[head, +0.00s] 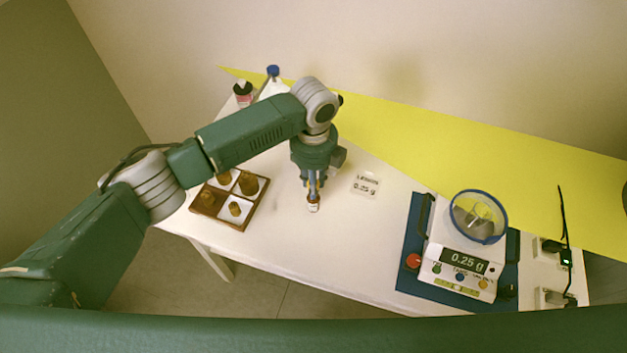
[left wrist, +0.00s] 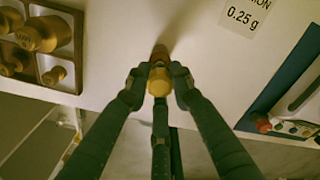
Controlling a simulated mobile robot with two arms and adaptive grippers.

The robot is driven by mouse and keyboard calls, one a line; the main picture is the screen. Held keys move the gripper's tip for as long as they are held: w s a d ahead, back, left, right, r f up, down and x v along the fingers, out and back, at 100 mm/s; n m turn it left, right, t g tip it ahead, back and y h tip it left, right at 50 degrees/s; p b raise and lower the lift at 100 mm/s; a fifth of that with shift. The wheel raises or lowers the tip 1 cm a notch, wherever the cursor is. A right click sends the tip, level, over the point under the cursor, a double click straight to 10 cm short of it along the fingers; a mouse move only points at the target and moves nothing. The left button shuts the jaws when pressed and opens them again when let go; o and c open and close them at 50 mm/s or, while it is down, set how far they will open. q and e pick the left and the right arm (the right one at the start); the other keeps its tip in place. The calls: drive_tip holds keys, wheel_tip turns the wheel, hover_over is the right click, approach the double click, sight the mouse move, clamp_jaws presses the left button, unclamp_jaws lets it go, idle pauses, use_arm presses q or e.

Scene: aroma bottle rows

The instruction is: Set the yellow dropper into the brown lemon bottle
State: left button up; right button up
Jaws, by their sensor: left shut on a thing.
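My left gripper (head: 314,199) points down over the white table, between the bottle tray and the lemon card. It is shut on the yellow dropper, whose round yellow top (left wrist: 158,80) shows between the fingertips in the left wrist view. A brown piece, likely the lemon bottle (left wrist: 160,53), shows just beyond the fingertips there. In the head view a small pale-labelled thing sits right under the fingers. The fingers hide much of it, so I cannot tell whether the dropper is inside the bottle or above it. My right gripper is not in view.
A wooden tray (head: 214,213) with several brown bottles stands left. A card (head: 366,185) reads lemon, 0.25 g. A scale (head: 460,262) reading 0.25 g, with a blue-rimmed bowl (head: 479,217), stands right on a blue mat. A dark bottle (head: 243,94) and blue-capped item (head: 273,71) stand behind.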

use_arm(q)
drive_tip(key=shift+f, duration=0.45)
drive_tip(key=o, duration=0.8)
drive_tip(key=shift+c, duration=0.2)
drive_tip(key=shift+r, duration=0.1)
wheel_tip(320, 180, up, 7)
drive_tip(key=p, duration=0.6)
